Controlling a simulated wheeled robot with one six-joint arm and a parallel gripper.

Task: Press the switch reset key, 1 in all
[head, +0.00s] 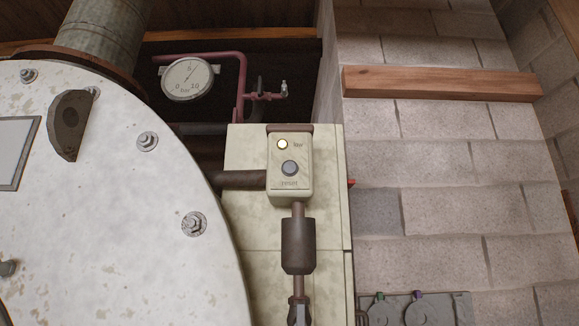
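The switch box (291,187) is a small cream housing with a worn face, mounted on the front of a pale cabinet near the middle of the head view. Its round dark grey key (290,168) sits in the middle of the face, with small lettering below that seems to read "reset". Above the key is a small pale yellow lamp (282,144) that looks lit, with a tiny label beside it. Nothing touches or covers the key. I cannot make out my gripper in this view.
A large white riveted drum (120,220) fills the left. A brown pipe with a thick sleeve (298,246) runs down below the box. A pressure gauge (187,80) and red pipe (240,75) stand behind. A wooden beam (440,84) juts from the block wall.

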